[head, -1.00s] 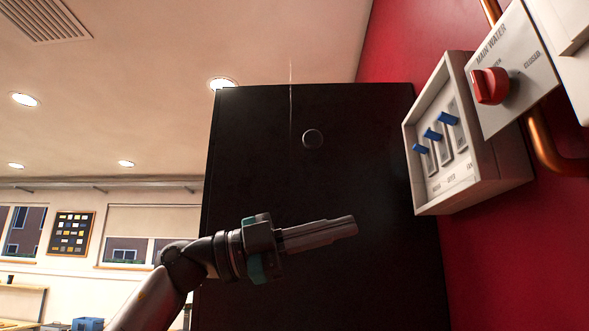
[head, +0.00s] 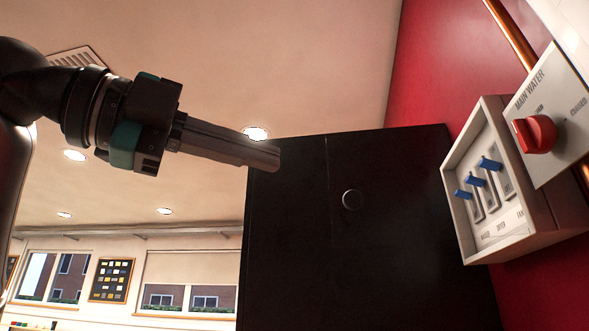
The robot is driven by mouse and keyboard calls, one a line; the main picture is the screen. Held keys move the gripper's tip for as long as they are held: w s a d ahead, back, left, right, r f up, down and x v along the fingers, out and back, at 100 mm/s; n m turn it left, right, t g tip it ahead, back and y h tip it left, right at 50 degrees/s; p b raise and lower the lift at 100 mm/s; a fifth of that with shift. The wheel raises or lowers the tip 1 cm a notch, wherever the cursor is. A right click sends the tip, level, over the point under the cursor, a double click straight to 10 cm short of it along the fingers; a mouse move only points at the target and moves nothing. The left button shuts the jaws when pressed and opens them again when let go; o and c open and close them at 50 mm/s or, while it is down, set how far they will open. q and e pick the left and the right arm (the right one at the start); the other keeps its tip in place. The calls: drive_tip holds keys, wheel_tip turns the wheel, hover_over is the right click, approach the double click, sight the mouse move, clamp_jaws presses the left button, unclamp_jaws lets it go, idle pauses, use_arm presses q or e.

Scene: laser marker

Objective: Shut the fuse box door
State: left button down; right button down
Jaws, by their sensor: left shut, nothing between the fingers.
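A white box with several blue switches (head: 545,211), which looks like the fuse box, is fixed to the red wall at the right. Its front is uncovered, and its switches and labels show. A large black panel with a round knob (head: 345,235) stands behind and to the left of it. I cannot tell whether this panel is the fuse box door or a separate cabinet. My left gripper (head: 276,156) is shut and empty. It is raised at the upper left and overlaps the panel's upper left corner in the picture, well left of the box. My right gripper is out of view.
A main water plate with a red knob (head: 535,134) is on the wall just above and right of the switch box. A copper pipe (head: 511,35) runs beside it. Windows and a framed board (head: 111,280) are far back at the left.

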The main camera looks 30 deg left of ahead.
use_arm(q)
drive_tip(key=p, duration=0.2)
approach(360, 197)
drive_tip(key=d, duration=0.4)
drive_tip(key=shift+w+a+p, duration=0.15)
drive_tip(key=shift+w+p, duration=0.15)
drive_tip(key=shift+w, duration=0.85)
drive_tip(key=shift+w+a+p, duration=0.2)
drive_tip(key=shift+w+p, duration=0.1)
drive_tip(key=shift+w, duration=0.9)
